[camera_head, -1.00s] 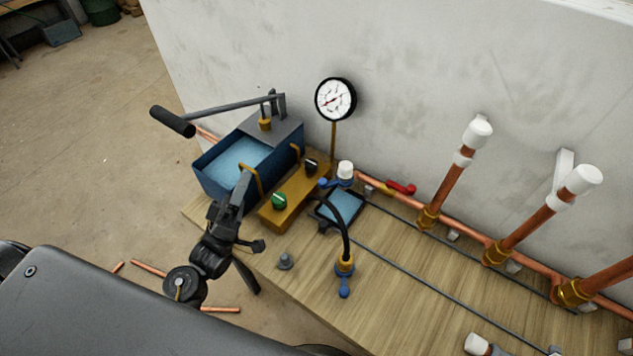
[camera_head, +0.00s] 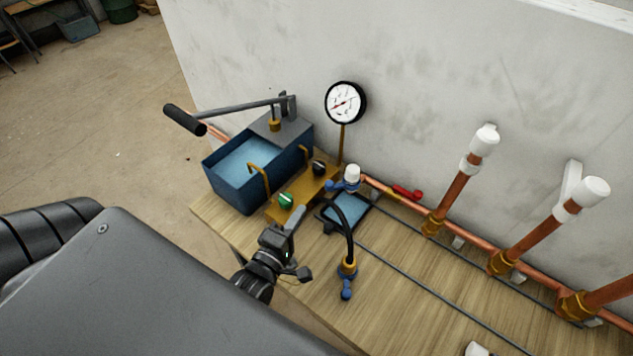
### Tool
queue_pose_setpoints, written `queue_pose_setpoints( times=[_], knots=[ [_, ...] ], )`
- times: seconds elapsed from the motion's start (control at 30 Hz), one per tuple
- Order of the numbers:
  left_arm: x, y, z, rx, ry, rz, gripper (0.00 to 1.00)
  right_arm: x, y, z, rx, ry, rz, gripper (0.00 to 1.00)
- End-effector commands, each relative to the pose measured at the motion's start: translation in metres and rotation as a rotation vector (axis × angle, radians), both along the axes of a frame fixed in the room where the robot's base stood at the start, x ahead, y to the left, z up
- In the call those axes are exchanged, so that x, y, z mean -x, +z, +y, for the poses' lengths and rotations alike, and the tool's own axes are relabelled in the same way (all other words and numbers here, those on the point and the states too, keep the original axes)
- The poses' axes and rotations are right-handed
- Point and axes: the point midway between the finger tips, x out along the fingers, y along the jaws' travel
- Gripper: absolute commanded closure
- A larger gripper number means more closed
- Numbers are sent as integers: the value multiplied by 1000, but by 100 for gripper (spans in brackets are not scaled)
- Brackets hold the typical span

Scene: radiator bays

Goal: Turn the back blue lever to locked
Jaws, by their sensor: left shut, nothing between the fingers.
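The back blue lever (camera_head: 342,185) sits near the wall, at the base of a white-capped valve (camera_head: 352,172), just left of the long copper pipe. A second blue lever (camera_head: 346,289) hangs at the front end of a black hose (camera_head: 349,232). My left gripper (camera_head: 297,216) is shut and empty. It is in front of the brass block and left of the hose, apart from both blue levers. My right gripper is not in view.
A blue pump tank (camera_head: 228,188) with a long handle stands left, beside a brass block (camera_head: 318,192) with green and black knobs. A gauge (camera_head: 345,103) stands behind. A red lever (camera_head: 407,193) and upright copper pipes (camera_head: 447,203) are to the right. Bare bench (camera_head: 402,307) lies in front.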

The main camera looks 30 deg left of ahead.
Motion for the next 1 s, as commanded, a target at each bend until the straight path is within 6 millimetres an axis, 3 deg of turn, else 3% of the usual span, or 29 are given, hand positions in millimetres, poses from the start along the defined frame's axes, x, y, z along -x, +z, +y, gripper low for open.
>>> queue_pose_setpoints(
  times=[0.6, 1.0],
  knots=[
    [-89, 3, 3, -2, -2, -4, 100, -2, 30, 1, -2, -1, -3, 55],
    [-98, 2, 4, -2, -2, -3, 100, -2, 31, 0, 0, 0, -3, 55]
  ],
)
